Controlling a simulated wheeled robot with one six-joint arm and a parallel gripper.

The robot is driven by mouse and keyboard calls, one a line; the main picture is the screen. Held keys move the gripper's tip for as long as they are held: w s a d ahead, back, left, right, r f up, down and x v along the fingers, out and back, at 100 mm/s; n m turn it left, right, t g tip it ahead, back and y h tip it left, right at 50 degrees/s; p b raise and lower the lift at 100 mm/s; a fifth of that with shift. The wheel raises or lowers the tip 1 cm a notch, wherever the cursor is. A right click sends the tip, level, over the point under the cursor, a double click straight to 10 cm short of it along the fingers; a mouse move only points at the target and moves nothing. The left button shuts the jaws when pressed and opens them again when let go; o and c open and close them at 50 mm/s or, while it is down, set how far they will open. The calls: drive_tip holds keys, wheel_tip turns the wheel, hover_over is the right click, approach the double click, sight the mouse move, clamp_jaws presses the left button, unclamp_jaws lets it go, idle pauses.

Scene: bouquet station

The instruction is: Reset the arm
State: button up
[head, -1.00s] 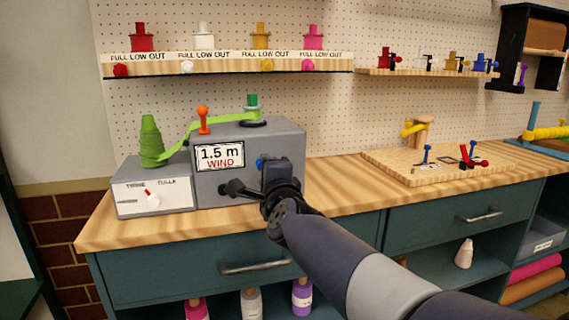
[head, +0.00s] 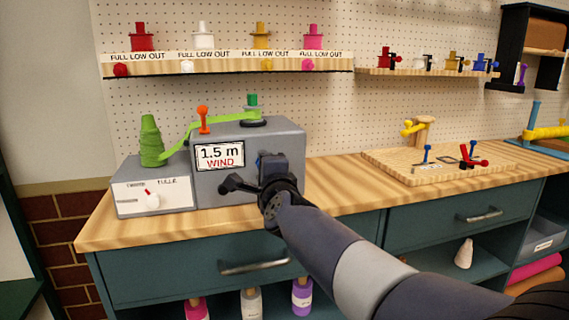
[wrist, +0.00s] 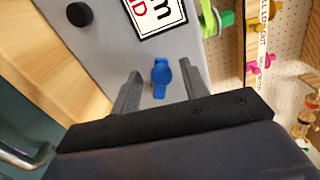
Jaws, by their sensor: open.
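My gripper (wrist: 160,72) is open. In the wrist view its two grey fingers stand apart on either side of a blue knob (wrist: 162,78) on the grey machine's front; I cannot tell whether they touch it. In the head view my gripper (head: 271,172) is in front of the right part of the machine (head: 285,135), its fingers largely hidden by my wrist. The machine bears a sign (head: 219,156) reading "1.5 m WIND". A black knob (wrist: 79,14) is on the same face.
A green spool (head: 151,142) feeds a green ribbon (head: 178,134) across the machine, beside an orange-topped post (head: 203,118). A wooden board (head: 405,168) with small clamps lies to the right. Shelves of coloured spools hang above. The bench (head: 335,187) between is clear.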

drive_tip(key=shift+x, duration=0.85)
drive_tip(key=shift+w+a+f+n, duration=0.1)
drive_tip(key=shift+n, duration=0.2)
drive_tip(key=shift+f+n+p, duration=0.55)
drive_tip(key=shift+n+p, duration=0.15)
drive_tip(key=shift+n, duration=0.6)
